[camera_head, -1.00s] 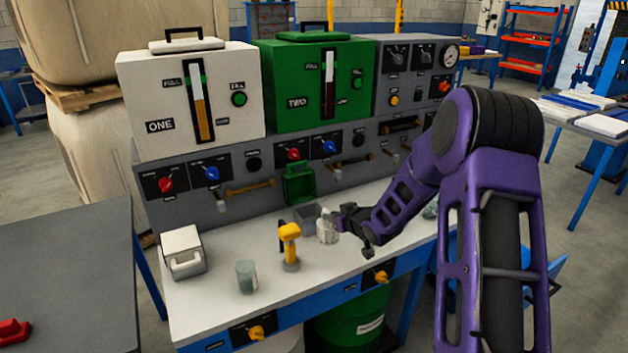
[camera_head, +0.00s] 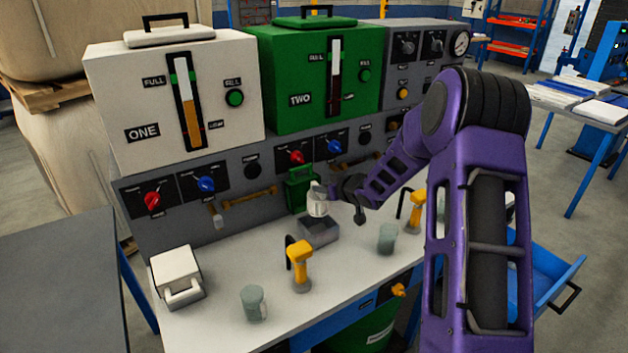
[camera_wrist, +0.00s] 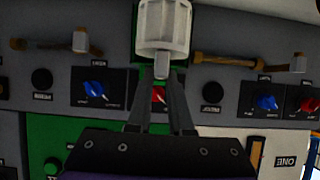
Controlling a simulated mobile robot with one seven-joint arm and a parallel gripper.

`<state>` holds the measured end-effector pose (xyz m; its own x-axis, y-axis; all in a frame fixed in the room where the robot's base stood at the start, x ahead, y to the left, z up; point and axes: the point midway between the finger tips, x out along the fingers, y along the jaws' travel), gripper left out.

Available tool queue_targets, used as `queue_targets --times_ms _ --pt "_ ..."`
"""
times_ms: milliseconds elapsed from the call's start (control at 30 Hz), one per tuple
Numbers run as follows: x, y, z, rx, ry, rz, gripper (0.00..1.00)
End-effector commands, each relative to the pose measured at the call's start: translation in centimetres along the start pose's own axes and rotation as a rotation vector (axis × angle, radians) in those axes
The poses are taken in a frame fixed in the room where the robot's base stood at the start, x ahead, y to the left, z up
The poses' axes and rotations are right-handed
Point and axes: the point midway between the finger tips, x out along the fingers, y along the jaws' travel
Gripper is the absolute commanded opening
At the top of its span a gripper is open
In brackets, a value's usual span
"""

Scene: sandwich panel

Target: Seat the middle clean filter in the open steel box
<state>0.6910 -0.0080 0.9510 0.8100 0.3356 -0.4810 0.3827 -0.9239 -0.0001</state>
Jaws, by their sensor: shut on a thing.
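My gripper (camera_head: 333,193) is shut on a pale, translucent filter (camera_head: 317,206). In the wrist view the fingers (camera_wrist: 162,88) pinch a short stub at the end of the filter (camera_wrist: 163,28). The open steel box (camera_head: 318,233) is a small grey box on the white worktop. The filter hangs above the box's back part in the head view, apart from it as far as I can tell. The inside of the box shows only in part, and the wrist view does not show the box.
Two greenish-grey cup-like pieces (camera_head: 253,303) (camera_head: 387,238) and two yellow-handled fittings (camera_head: 300,265) (camera_head: 415,208) stand on the worktop (camera_head: 225,285). A white box (camera_head: 178,275) is at left. A green housing (camera_head: 300,188) is on the panel behind. A blue drawer (camera_head: 545,272) stands open at right.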

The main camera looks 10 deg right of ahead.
Motion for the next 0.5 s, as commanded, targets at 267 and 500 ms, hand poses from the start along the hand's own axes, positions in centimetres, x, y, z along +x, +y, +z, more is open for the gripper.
queue_targets --times_ms 267,500 --pt "0.3 0.0 0.7 0.0 0.001 0.0 0.0" --pt "1.3 0.0 2.4 0.0 0.001 0.0 0.0"
